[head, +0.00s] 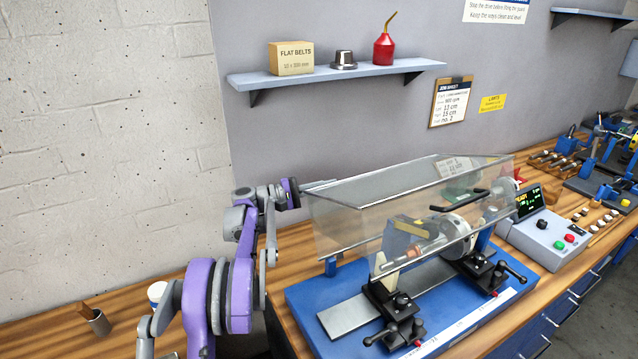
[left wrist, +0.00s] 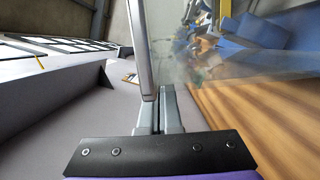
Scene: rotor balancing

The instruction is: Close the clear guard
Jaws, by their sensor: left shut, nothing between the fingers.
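The clear guard (head: 345,215) is a transparent hood over the rotor (head: 425,245) on the blue balancing machine (head: 320,310). A black handle (head: 458,208) shows at its front. I cannot tell whether the guard is fully down. My left gripper (head: 318,185) is shut and empty at the guard's upper left rear corner. In the left wrist view, its fingers (left wrist: 160,112) are together beside a pale bar or edge (left wrist: 142,50), with the see-through panel (left wrist: 185,45) to the right. Whether they touch the guard is unclear. My right gripper is out of view.
A control box (head: 548,238) stands to the right. A cup (head: 98,322) stands on the left bench.

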